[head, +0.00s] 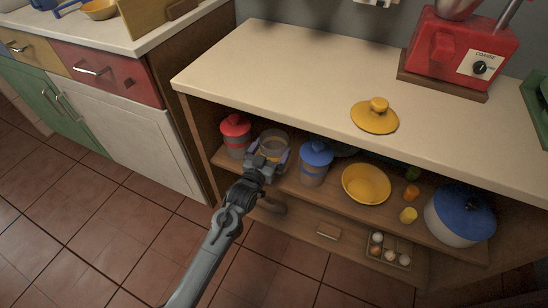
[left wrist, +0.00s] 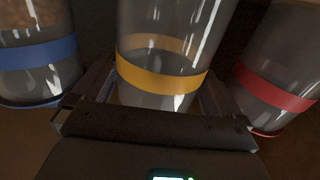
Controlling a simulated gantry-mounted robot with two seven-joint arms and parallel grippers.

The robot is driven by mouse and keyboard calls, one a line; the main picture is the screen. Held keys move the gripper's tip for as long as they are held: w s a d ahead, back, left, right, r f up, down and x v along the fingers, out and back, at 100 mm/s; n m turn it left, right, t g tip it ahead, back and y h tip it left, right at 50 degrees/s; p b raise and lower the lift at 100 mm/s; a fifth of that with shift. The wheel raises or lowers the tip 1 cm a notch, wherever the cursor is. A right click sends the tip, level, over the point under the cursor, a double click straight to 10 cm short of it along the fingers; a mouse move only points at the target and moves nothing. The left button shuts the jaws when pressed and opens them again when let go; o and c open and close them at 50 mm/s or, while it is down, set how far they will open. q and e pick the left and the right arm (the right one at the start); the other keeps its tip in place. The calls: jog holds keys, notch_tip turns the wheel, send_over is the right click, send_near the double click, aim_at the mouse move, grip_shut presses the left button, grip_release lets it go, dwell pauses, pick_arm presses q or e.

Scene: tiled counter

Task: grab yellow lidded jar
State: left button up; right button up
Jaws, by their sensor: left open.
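The clear jar with a yellow band (head: 274,142) stands on the upper shelf under the counter, between a red-lidded jar (head: 236,133) and a blue-lidded jar (head: 315,161). No lid shows on it; a yellow lid (head: 375,116) lies on the countertop. My left gripper (head: 267,159) is at the jar, its fingers open on either side. In the left wrist view the yellow-banded jar (left wrist: 163,76) stands between the open fingers, which partly hide behind it. I cannot tell whether they touch it. My right gripper is not in view.
Right along the shelf are a yellow bowl (head: 366,185), small fruits and a blue-lidded pot (head: 459,215). The lower shelf holds an egg tray (head: 388,251). The countertop (head: 290,70) overhangs the jars. A red grinder (head: 461,47) stands on it.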

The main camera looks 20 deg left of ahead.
pick_arm(q)
jog(key=shift+w+d+b, duration=0.1)
jog(key=shift+w+b, duration=0.3)
jog(key=shift+w, duration=0.8)
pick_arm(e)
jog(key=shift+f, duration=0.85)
pick_arm(q)
jog(key=shift+s, duration=0.1)
jog(key=shift+c, duration=1.1)
jog(key=c, duration=0.7)
jog(key=shift+r, duration=0.1)
jog(key=shift+c, duration=0.2)
